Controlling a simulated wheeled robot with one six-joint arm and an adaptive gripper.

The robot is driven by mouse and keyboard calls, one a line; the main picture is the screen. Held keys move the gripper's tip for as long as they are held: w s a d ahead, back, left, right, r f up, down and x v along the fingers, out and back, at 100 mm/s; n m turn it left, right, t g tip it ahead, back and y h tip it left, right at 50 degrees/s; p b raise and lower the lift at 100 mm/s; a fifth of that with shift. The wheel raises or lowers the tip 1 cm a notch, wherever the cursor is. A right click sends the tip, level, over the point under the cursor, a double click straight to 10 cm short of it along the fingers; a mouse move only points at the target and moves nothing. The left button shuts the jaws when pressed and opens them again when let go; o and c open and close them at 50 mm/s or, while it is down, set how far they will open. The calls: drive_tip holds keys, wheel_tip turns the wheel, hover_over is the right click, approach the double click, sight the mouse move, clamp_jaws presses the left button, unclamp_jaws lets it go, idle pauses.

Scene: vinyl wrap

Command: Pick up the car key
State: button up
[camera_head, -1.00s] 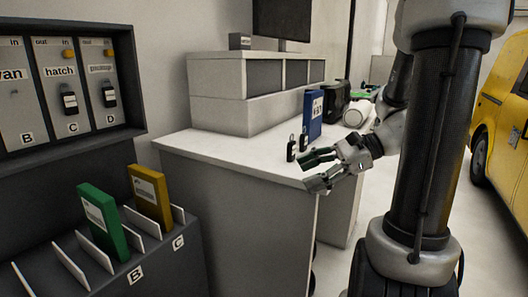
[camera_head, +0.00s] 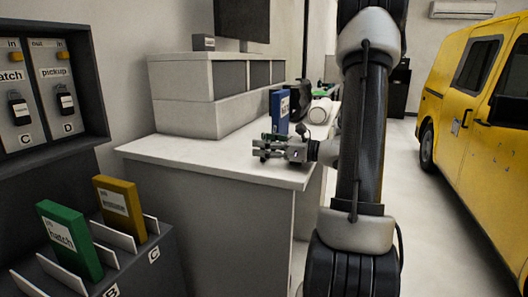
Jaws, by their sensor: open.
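My gripper (camera_head: 262,149) is open and reaches left, low over the front right part of the white counter (camera_head: 190,151). The two small dark keys that stood on the counter are not clearly visible now; my gripper covers that area. I cannot tell whether a key is between the fingers. Other dark car keys hang on the wall board at left: one (camera_head: 18,108) in bay C and one (camera_head: 66,100) in the bay marked pickup, D.
A blue binder (camera_head: 279,111) stands on the counter behind my gripper, with a white roll (camera_head: 320,111) to its right. Green (camera_head: 70,240) and yellow (camera_head: 120,208) folders stand in a slotted rack at lower left. A yellow van (camera_head: 470,105) is at right.

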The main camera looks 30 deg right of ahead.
drive_tip(key=c, duration=1.1)
wheel_tip(320, 180, up, 10)
